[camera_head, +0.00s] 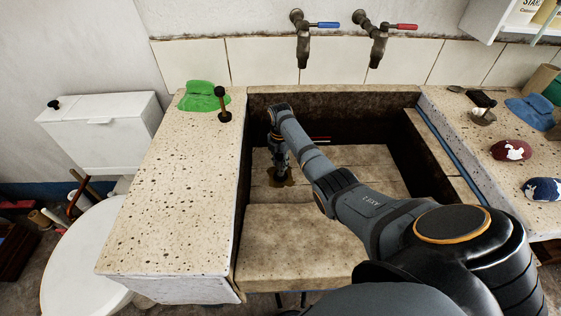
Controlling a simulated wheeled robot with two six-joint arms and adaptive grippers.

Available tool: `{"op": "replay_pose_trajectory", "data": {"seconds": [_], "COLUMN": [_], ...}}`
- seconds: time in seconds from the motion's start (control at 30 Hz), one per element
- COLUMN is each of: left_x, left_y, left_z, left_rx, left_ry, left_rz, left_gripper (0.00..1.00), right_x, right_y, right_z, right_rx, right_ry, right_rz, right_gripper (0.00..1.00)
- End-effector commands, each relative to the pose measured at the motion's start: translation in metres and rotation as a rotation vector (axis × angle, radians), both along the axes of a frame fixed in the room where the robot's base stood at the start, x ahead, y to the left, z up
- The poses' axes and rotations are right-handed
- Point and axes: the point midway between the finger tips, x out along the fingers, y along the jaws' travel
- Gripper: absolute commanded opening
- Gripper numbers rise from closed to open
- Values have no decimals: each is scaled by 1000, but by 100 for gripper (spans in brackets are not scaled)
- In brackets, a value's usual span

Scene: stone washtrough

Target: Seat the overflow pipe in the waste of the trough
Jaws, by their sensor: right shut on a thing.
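My right gripper (279,160) points down inside the stone trough (295,220), low over the brownish patch at the waste (281,180) in its floor. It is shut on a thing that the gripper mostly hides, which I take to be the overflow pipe. I cannot tell whether the pipe's lower end is in the waste or just above it. My left gripper is not in view.
A dark upright piece with a round knob (222,103) and a green cloth (203,96) are on the left ledge. Two taps (303,45) hang above the trough. Stones (511,150) and a blue cloth (530,112) lie on the right ledge.

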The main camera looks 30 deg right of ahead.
Motion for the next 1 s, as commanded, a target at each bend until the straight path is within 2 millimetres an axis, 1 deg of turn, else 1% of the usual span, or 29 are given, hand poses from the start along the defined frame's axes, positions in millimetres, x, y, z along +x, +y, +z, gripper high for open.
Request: {"op": "replay_pose_trajectory", "data": {"seconds": [0.27,1.0], "left_x": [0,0], "left_y": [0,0], "left_z": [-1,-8], "left_rx": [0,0], "left_ry": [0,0], "left_rz": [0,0], "left_gripper": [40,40], "right_x": [0,1], "right_y": [0,0], "right_z": [0,-11], "right_rx": [0,0], "right_ry": [-1,-1], "right_rz": [0,0], "right_gripper": [0,0]}}
